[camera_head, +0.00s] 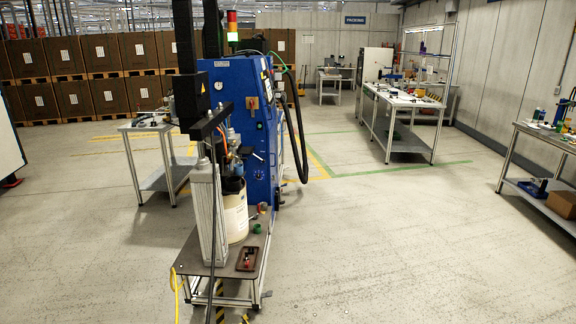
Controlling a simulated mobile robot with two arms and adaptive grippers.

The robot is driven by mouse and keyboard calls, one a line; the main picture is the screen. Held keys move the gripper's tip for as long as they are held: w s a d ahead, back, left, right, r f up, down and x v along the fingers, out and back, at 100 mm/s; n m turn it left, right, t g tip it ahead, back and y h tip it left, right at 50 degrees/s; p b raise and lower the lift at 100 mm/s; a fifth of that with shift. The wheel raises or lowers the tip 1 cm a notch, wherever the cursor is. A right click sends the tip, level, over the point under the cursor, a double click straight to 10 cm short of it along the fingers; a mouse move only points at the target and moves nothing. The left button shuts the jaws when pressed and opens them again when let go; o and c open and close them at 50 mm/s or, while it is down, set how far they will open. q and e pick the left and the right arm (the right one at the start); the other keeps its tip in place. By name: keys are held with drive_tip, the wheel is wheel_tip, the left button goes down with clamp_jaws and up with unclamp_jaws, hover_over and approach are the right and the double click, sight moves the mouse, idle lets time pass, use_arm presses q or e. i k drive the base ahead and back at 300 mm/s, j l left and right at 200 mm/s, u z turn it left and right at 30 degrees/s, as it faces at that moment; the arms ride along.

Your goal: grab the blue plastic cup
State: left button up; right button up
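I cannot make out a blue plastic cup for certain in the head view. A small blue item (536,187) sits on the lower shelf of the right workbench, but it is too small to tell what it is. Neither of my grippers shows in this view.
A blue machine (240,110) stands left of centre behind a pump cart (222,275). The cart bears a whitish drum (236,215), a small green item (257,228) and a dark tray (247,259). Workbenches stand centre right (408,102) and far right (550,136). The floor between is clear.

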sight(239, 169)
drive_tip(key=i, duration=0.8)
drive_tip(key=i+l, duration=0.1)
drive_tip(key=i, duration=0.7)
drive_tip(key=j+u, duration=0.05)
